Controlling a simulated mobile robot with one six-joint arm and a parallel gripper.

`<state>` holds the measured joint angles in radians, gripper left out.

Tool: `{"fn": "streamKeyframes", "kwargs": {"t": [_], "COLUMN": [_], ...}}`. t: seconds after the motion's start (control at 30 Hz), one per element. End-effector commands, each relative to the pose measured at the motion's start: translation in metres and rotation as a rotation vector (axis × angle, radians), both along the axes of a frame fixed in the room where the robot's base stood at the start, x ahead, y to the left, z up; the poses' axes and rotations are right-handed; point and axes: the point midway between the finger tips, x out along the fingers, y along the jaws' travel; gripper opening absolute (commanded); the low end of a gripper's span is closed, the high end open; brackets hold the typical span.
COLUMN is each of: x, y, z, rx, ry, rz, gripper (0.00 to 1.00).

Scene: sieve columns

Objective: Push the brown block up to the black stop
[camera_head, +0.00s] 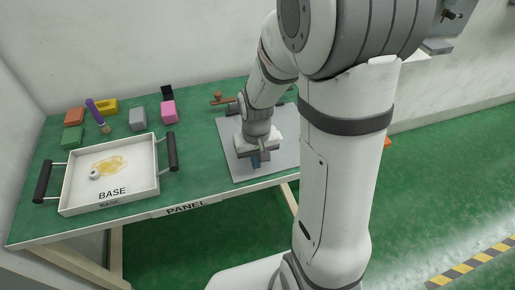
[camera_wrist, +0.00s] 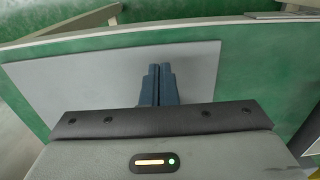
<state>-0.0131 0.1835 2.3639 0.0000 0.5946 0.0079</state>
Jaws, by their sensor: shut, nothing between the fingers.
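My gripper (camera_head: 256,163) is shut and empty, pointing down over the grey plate on the right of the table. Its blue fingers (camera_wrist: 159,70) touch each other in the wrist view, with only bare plate around them. A small black block (camera_head: 167,92) stands at the table's back edge, behind a pink block; I cannot tell if it is the stop. No block is clearly brown: an orange-brown block (camera_head: 75,116) lies at the far left, and a brown knobbed piece (camera_head: 219,99) lies behind the plate, partly near my arm. My arm hides part of the table's right side.
The grey plate (camera_head: 230,150) looks bare. A white tray (camera_head: 110,198) marked BASE, with black handles and yellow material inside, fills the front left. Behind it are green (camera_head: 72,138), yellow (camera_head: 108,106), grey (camera_head: 138,119) and pink (camera_head: 168,111) blocks and a purple-handled brush (camera_head: 95,112).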

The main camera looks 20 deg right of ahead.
Motion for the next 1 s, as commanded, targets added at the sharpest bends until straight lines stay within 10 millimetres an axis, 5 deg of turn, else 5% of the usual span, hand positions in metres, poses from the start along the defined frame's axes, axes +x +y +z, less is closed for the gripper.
{"fn": "streamKeyframes", "kwargs": {"t": [0.07, 0.33, 1.0], "x": [-0.001, 0.034, 0.057], "y": [0.0, 0.0, 0.012], "z": [-0.019, -0.017, -0.017], "rx": [0.0, 0.0, 0.0], "ry": [0.005, 0.0, 0.0], "rz": [0.0, -0.001, 0.027], "gripper": [0.0, 0.0, 0.0]}}
